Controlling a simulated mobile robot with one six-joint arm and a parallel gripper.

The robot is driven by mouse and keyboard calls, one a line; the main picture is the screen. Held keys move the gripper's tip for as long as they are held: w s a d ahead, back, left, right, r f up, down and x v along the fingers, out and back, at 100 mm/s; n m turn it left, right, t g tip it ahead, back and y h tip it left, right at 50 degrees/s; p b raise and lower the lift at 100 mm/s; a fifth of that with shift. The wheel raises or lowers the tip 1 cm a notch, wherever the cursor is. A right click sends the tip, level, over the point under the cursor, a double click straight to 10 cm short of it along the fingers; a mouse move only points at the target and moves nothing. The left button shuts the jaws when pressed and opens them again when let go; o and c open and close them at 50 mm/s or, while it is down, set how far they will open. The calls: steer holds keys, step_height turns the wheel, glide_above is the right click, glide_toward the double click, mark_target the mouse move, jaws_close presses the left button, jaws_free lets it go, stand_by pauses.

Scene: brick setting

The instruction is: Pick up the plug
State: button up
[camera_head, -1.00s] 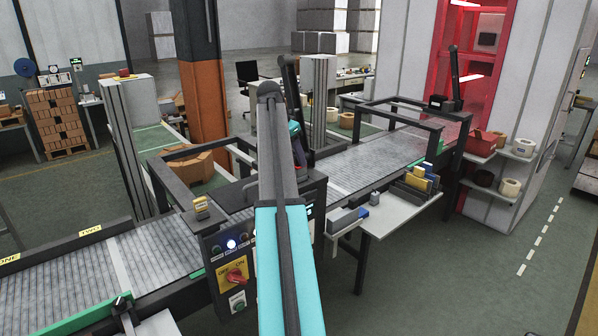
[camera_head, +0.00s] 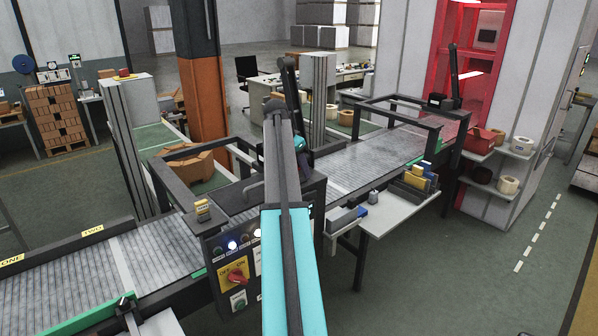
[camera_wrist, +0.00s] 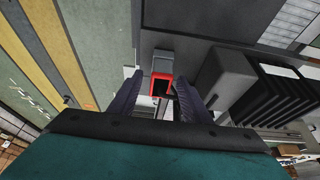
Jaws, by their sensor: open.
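My gripper (camera_wrist: 157,79) is open in the wrist view, with one dark finger on each side. A small red square piece with a dark hollow (camera_wrist: 161,86), which seems to be the plug, shows between the fingertips. A grey block (camera_wrist: 162,68) is right behind it. I cannot tell whether the fingers touch the red piece; nothing is clearly gripped.
The control box (camera_head: 239,262) with a red knob stands by the conveyor (camera_head: 345,165). A white side table (camera_head: 400,212) holds small boxes. The floor at right is open.

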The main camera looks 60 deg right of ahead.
stand_by(0.5)
jaws_close()
steer(key=shift+r+b, duration=1.2)
steer(key=shift+r, duration=0.5)
steer(key=s+a+r+b, duration=0.1)
steer(key=s+a+b, duration=0.4)
steer(key=s+a, duration=0.5)
steer(key=shift+s+a+r, duration=0.25)
steer(key=shift+a+r, duration=0.05)
steer(key=shift+a, duration=0.8)
